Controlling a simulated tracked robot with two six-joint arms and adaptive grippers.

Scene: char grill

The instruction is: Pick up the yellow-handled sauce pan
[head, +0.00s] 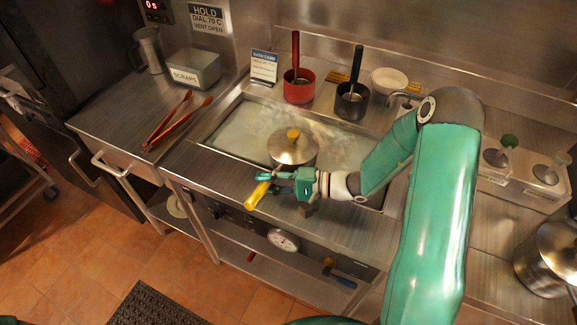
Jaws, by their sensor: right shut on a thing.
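My right gripper (266,184) comes in from the right and is shut on the yellow handle. The fingers cover part of the handle near the pan. I cannot tell whether the pan's base touches the surface. My left gripper is not in view.
Behind the pan stand a red pot (299,92) and a black pot (351,106), each with an upright handle. Orange-handled tongs (178,120) and a scraps bin (194,70) are at left. A lidded pot (551,258) stands at right.

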